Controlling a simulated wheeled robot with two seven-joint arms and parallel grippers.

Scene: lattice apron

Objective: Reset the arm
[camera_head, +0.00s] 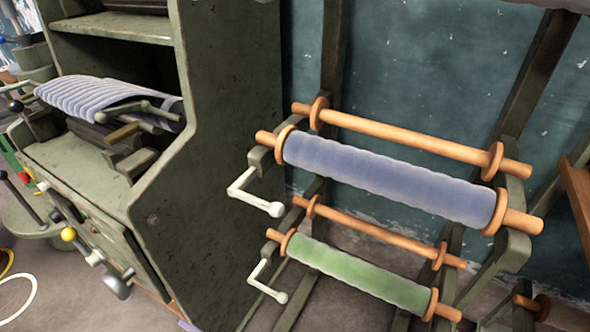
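Neither of my grippers shows in the head view, and I see no part of my arms that I can be sure of. A wooden roller wrapped in blue-violet cloth (390,180) lies across a rack at the right, with a white crank handle (256,193) at its left end. Below it is a roller wrapped in green cloth (358,273), with another white crank (268,282). Bare wooden rods (405,140) run behind the wrapped rollers.
A grey-green cabinet (226,130) stands left of the rack. Striped blue cloth (85,94) lies over its opening. Levers and knobs, one yellow (68,234), stick out at its front. A dark teal wall (440,70) closes the back. Some floor (340,315) shows below the rack.

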